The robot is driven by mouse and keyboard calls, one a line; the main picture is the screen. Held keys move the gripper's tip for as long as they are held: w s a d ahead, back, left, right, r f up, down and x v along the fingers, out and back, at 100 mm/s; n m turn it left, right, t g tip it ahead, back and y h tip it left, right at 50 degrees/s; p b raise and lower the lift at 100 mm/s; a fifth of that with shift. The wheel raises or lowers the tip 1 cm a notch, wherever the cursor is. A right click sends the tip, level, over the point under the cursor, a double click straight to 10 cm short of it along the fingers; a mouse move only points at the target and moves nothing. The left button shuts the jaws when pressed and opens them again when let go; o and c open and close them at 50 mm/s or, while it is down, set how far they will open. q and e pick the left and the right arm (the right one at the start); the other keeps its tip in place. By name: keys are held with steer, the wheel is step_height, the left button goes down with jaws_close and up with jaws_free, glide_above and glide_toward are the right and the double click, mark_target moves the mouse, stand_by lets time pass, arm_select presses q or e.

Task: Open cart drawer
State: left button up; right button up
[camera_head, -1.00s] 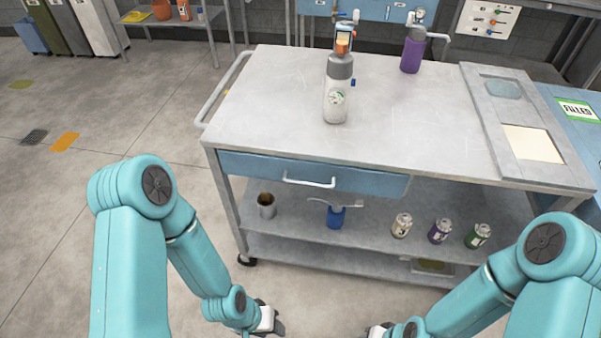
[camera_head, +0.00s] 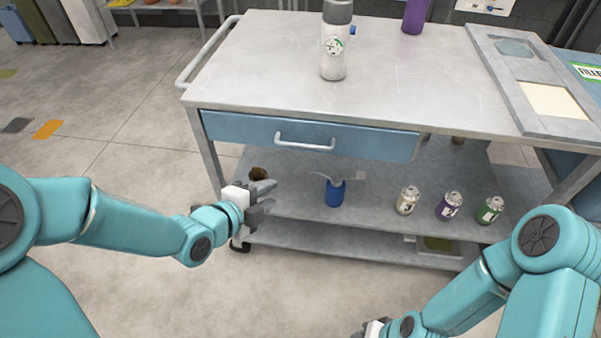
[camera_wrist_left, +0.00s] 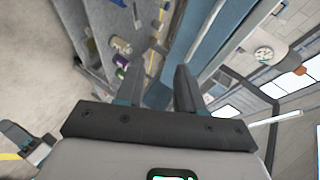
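The cart drawer (camera_head: 365,142) is a blue front under the grey cart top, and it looks shut. My left gripper (camera_head: 268,196) is below and left of the handle, in front of the upper shelf's left part, apart from the handle. In the left wrist view its two dark fingers (camera_wrist_left: 168,62) stand apart with nothing between them. The blue drawer front (camera_wrist_left: 207,45) runs slanting beyond them. My right gripper (camera_head: 366,331) is cut off at the bottom edge of the head view; its fingers are hidden.
A white-grey bottle (camera_head: 333,52) and a purple bottle (camera_head: 415,15) stand on the cart top (camera_head: 260,70). The shelf below holds a blue container (camera_head: 335,194) and several cans, including a purple one (camera_head: 449,206). The floor (camera_head: 110,150) left of the cart is clear.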

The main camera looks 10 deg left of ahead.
mark_target(303, 147)
arm_select(q)
steer(key=w+d+t+b, duration=0.1)
steer(key=w+b, duration=0.1)
steer(key=w, duration=0.3)
steer(key=w+d+t+b, duration=0.1)
steer(key=w+d, duration=0.1)
steer(key=w, duration=0.3)
steer(key=w+d+m+t+b, duration=0.1)
steer(key=w+d+b, duration=0.1)
steer(key=w, duration=0.2)
steer(key=shift+w+r+h+b, duration=0.15)
steer(key=shift+w+h+b, duration=0.15)
steer(key=shift+w, duration=0.1)
arm_select(e)
step_height(303, 147, down, 9)
steer(key=shift+r, duration=0.1)
arm_select(q)
jaws_close()
